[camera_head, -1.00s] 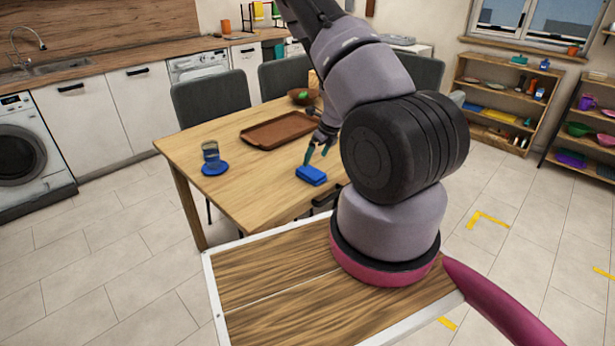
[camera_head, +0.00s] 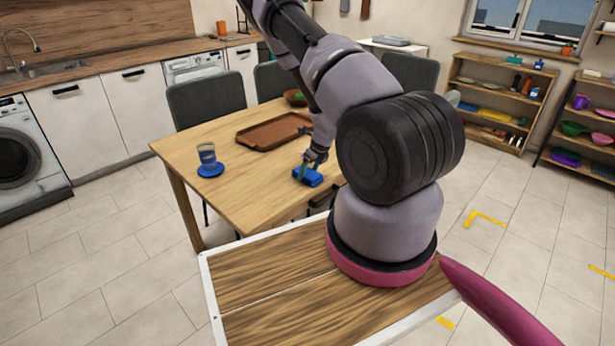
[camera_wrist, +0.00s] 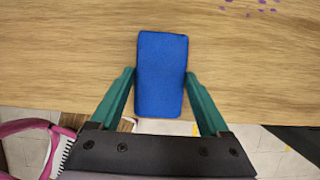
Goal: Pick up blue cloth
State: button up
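The blue cloth (camera_head: 308,177) is a small folded blue block lying on the wooden table near its front right edge. In the wrist view the cloth (camera_wrist: 161,75) lies flat, upright in the picture, between the tips of my gripper's two green fingers. My gripper (camera_head: 309,168) is open and points down at the cloth, one finger on each side. I cannot tell the exact height of the fingertips above the table.
A brown tray (camera_head: 243,140) lies on the table (camera_head: 190,146) behind the cloth. A glass (camera_head: 207,154) stands on a blue saucer (camera_head: 211,171) to the left. A bowl (camera_head: 294,98) is at the back. Table between saucer and cloth is clear.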

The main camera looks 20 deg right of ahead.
aim_at(309, 173)
jog(key=c, duration=0.6)
notch_tip(309, 173, up, 10)
